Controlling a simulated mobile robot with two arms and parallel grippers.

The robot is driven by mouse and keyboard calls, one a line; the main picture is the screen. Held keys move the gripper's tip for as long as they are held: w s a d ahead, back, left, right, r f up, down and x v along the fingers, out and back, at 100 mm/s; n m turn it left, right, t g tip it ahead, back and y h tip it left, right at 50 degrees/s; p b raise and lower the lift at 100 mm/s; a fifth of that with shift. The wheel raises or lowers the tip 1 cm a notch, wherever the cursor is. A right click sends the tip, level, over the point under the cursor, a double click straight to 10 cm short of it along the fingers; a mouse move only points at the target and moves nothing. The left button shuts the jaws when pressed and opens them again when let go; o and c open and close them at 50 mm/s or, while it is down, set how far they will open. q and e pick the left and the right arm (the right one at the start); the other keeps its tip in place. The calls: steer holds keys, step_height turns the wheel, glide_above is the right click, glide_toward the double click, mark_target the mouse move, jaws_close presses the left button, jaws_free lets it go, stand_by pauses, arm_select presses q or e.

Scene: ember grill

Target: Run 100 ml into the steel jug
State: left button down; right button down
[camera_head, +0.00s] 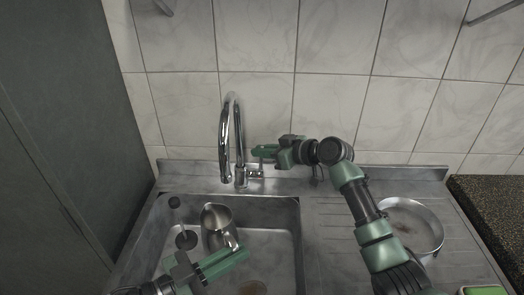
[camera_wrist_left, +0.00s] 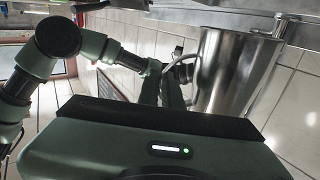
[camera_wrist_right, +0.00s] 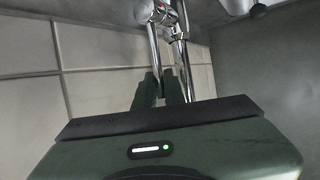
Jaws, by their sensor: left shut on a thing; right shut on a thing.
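The steel jug (camera_head: 216,232) is in the sink, its open mouth a little below the tap's spout in the picture. My left gripper (camera_head: 238,250) is shut on the jug's handle; the jug (camera_wrist_left: 238,75) and the gripper's fingers (camera_wrist_left: 165,88) also show in the left wrist view. The chrome tap (camera_head: 238,140) arches over the sink. My right gripper (camera_head: 262,152) is shut on the tap's lever, beside the spout; the lever (camera_wrist_right: 154,45) runs down between its fingers (camera_wrist_right: 160,90) in the right wrist view. No stream of water is visible. The jug's water level cannot be read.
The sink (camera_head: 285,240) has a drain at its left and a brownish round thing (camera_head: 253,287) at the front. A pan (camera_head: 410,225) stands on the drainboard at the right, behind my right arm. A green-topped thing (camera_head: 485,291) lies front right. A dark cabinet is at the left.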

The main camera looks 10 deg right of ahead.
steer(key=shift+s+a+f+n+t, duration=0.1)
steer(key=shift+s+f+n+t, duration=0.15)
steer(key=shift+s+n+t, duration=0.45)
steer(key=shift+s+a+t+y, duration=0.15)
steer(key=shift+s+t+y, duration=0.15)
steer(key=shift+s, duration=0.2)
steer(key=c, duration=1.5)
jaws_free()
steer(key=v, duration=1.2)
